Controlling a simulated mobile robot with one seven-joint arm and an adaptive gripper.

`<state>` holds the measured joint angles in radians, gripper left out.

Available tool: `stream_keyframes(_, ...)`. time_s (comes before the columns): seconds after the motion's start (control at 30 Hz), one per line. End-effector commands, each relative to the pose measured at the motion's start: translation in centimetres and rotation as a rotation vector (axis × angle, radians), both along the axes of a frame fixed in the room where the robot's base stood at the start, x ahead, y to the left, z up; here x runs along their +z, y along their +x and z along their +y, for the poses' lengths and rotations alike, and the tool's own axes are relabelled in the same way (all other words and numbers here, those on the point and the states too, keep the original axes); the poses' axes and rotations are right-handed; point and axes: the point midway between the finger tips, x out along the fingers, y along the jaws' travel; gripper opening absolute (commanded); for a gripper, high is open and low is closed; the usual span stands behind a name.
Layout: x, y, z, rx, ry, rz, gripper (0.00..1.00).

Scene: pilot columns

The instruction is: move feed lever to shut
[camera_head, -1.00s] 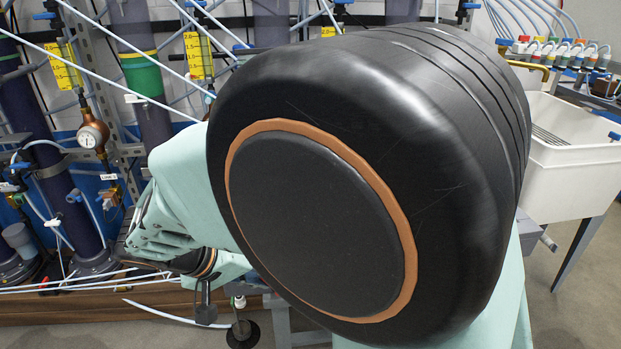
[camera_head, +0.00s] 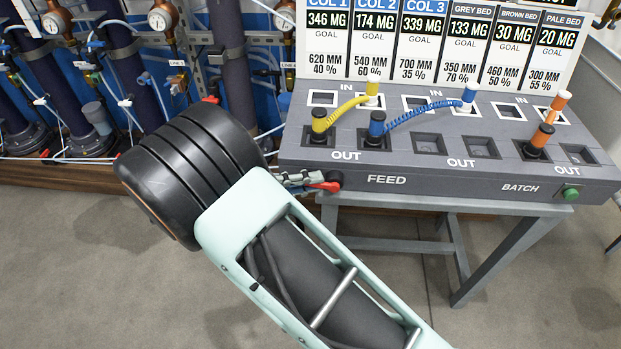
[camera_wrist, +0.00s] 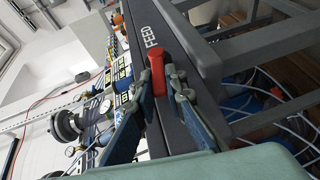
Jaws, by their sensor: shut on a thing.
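The feed lever is a short red handle (camera_head: 326,186) on the front left face of the grey console (camera_head: 400,181), left of the word FEED. It also shows in the wrist view (camera_wrist: 156,62), between my fingers. My gripper (camera_head: 306,180) reaches it from the left and is shut on it. In the wrist view, a finger of my gripper (camera_wrist: 159,84) lies on each side of the red handle. The lever's pivot is hidden by the fingers.
The console's top has sockets with a yellow cable (camera_head: 342,110), a blue cable (camera_head: 425,107) and an orange cable (camera_head: 547,128). A green button (camera_head: 571,194) is at its front right. Dark columns and gauges (camera_head: 160,20) stand behind. The floor in front is clear.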

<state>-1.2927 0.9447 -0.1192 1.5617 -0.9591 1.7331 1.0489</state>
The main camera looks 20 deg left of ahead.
Motion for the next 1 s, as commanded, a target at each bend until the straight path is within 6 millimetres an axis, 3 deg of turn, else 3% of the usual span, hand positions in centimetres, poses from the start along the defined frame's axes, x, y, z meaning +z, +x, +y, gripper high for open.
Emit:
stream_keyframes(0.33,-0.94,-0.02,0.0,0.0,-0.131,-0.029,0.0)
stream_keyframes(0.87,-1.01,0.0,-0.08,-0.002,-0.152,-0.032,0.0)
stream_keyframes(0.9,-1.0,0.0,-0.08,-0.002,-0.152,-0.032,0.14)
stream_keyframes(1.0,-0.97,0.01,-0.07,-0.002,-0.153,-0.033,0.26)
